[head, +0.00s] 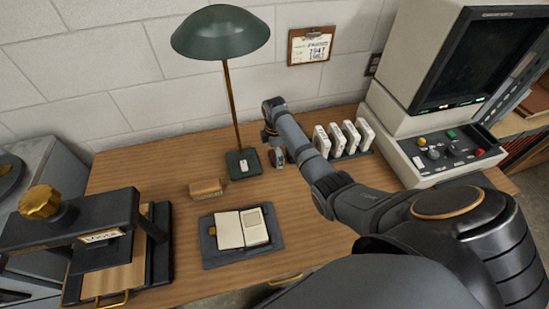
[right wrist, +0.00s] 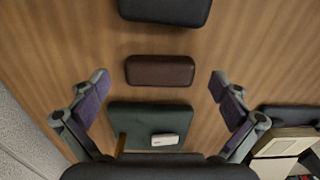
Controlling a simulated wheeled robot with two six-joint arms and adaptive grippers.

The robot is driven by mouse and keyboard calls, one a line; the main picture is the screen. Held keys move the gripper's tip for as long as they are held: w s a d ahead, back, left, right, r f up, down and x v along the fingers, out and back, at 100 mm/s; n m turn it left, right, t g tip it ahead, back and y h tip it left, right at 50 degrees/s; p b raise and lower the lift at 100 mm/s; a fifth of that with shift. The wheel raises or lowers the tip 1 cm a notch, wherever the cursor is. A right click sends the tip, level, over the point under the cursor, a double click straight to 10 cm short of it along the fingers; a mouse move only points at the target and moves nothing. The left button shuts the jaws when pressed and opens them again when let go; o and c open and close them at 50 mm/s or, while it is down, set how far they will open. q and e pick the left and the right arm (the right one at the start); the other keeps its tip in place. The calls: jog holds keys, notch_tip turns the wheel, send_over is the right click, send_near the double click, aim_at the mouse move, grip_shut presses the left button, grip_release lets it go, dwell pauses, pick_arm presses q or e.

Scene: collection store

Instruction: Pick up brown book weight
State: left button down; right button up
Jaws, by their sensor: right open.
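The brown book weight (right wrist: 160,71) is a dark brown, rounded bar on the wooden desk in the right wrist view. It lies across the view between and slightly beyond my right gripper's fingertips (right wrist: 158,84), which are spread wide with a gap on each side. In the head view my right gripper (head: 274,148) is over the desk just right of the lamp base, and I cannot make out the weight there, seemingly behind the gripper. My left gripper is not in view.
The green lamp base (right wrist: 135,117) sits close beside the weight; a dark block (right wrist: 165,10) lies on its other side. The lamp (head: 220,35) rises left of my arm. A rack of white cards (head: 352,138), an open book (head: 230,230) and a tan box (head: 207,188) are nearby.

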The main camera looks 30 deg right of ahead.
jog(key=shift+r, duration=0.1)
jog(key=c, duration=1.5)
jog(key=shift+w+r, duration=0.1)
jog(key=shift+r, duration=0.4)
jog(key=s+a+r+p, duration=0.6)
jog(key=s+r+p, duration=0.1)
jog(key=s+r, duration=0.5)
jog(key=shift+s+a, duration=0.25)
jog(key=shift+a, duration=0.1)
